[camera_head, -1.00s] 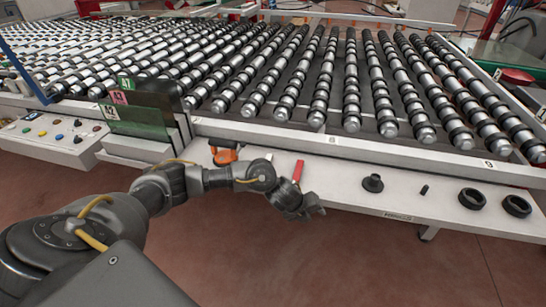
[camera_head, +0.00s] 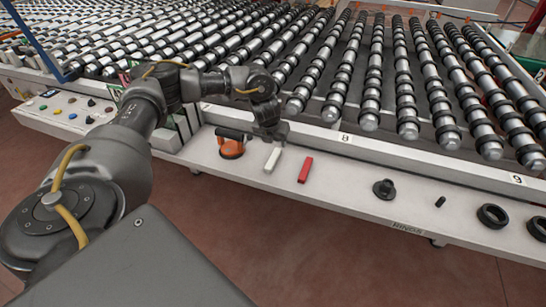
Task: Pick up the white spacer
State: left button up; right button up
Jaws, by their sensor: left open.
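The white spacer (camera_head: 272,160) is a small pale block lying on the light ledge at the front of the roller machine. A red block (camera_head: 305,170) lies just to its right, apart from it. My left gripper (camera_head: 272,136) is above the ledge, just behind and over the far end of the white spacer. It is open and points down, with nothing seen between its fingers. Whether it touches the spacer cannot be told. My right gripper is not in view.
An orange and black tool (camera_head: 232,148) sits left of the spacer. A black flanged part (camera_head: 384,188), a small black pin (camera_head: 440,202) and black rings (camera_head: 493,215) lie to the right on the ledge (camera_head: 345,185). Rollers (camera_head: 370,100) rise behind. A button panel (camera_head: 65,110) is at left.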

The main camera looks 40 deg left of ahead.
aim_at(276, 152)
pick_arm(q)
jog(key=x, duration=0.2)
jog(key=shift+w+f, duration=0.2)
jog(key=shift+f, duration=0.15)
jog(key=shift+w+a+f, duration=0.1)
jog(key=shift+w+f, duration=0.05)
jog(key=shift+f, duration=0.25)
jog(key=shift+a+f+p, duration=0.1)
jog(key=shift+f+p, duration=0.15)
jog(key=shift+p, duration=0.1)
jog(key=x, duration=0.2)
jog(key=p+x, duration=0.1)
jog(key=shift+a+f, duration=0.25)
jog(key=shift+f, duration=0.15)
jog(key=shift+w+f, duration=0.2)
jog(key=shift+f, duration=0.25)
jog(key=shift+f, duration=0.1)
